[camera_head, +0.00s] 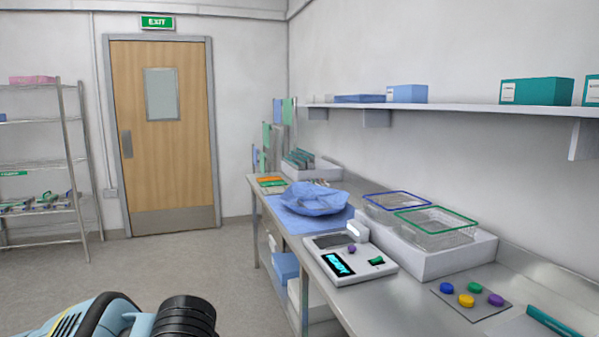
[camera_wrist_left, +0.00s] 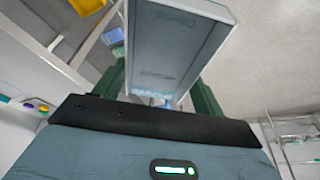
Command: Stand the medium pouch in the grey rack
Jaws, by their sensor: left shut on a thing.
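My left gripper (camera_wrist_left: 158,98) shows in the left wrist view, its green fingers on either side of a flat blue-grey, pouch-like thing (camera_wrist_left: 172,48). The gripper is shut on it. This thing has a pale raised border and faint lettering, and its lower end is hidden behind the gripper body. I take it for the medium pouch, though its size is hard to judge. In the head view a pale grey rack-like holder (camera_head: 322,174) stands at the bench's far end, with several teal upright pieces in it. My right gripper is not in view.
The steel bench (camera_head: 318,275) runs along the right wall. It holds a blue wrapped bundle (camera_head: 314,198), a white device with a lit display (camera_head: 345,262), wire baskets (camera_head: 437,228) in a white tray and coloured knobs (camera_head: 466,300). Open floor (camera_head: 190,268) lies left of the bench.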

